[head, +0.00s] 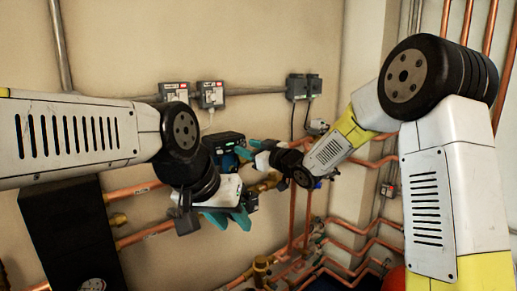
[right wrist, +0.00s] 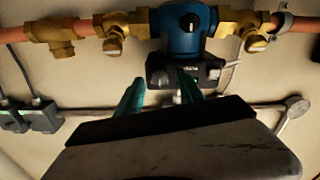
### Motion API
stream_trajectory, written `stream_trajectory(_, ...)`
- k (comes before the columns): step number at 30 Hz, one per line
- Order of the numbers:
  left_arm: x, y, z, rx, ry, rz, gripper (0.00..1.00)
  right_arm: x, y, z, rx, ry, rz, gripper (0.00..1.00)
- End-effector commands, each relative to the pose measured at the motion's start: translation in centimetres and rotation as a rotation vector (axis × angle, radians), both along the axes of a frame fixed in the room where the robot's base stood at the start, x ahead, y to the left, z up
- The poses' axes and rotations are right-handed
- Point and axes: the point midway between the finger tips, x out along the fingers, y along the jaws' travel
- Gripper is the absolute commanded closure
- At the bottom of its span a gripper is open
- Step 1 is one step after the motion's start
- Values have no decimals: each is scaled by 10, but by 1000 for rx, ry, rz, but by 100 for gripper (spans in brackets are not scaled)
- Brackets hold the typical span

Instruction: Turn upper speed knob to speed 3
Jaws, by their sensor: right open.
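The upper pump (head: 226,158) is blue with a black control box (head: 228,138) on it, and sits on a copper pipe at the wall. In the right wrist view the blue pump body (right wrist: 180,32) and its black box (right wrist: 185,70) are seen close. I cannot make out the speed knob or its setting. My right gripper (head: 246,148) is open and empty, just right of the box. In the right wrist view its teal fingers (right wrist: 160,82) are apart and point towards the box. My left gripper (head: 228,219) is lower, open and empty, with teal fingers apart.
Copper pipes (head: 132,190) with brass fittings run along the wall. Grey switch boxes (head: 210,93) and dark sockets (head: 297,86) hang above. A black panel (head: 72,230) stands at the left. More pipes and brass valves (head: 262,268) lie low in the corner.

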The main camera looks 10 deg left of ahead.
Motion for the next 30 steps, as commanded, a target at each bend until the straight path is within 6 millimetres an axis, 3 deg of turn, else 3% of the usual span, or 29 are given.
stream_trajectory(5,0,0,0,0,0,0,64,0,0,0,-1,0,-1,55)
stream_trajectory(12,0,0,0,0,0,0,64,0,-1,0,-1,0,-1,100)
stream_trajectory(22,0,0,0,0,0,0,64,1,-1,0,14,21,-2,100)
stream_trajectory(30,0,0,0,0,0,0,64,1,-2,-1,103,134,-3,100)
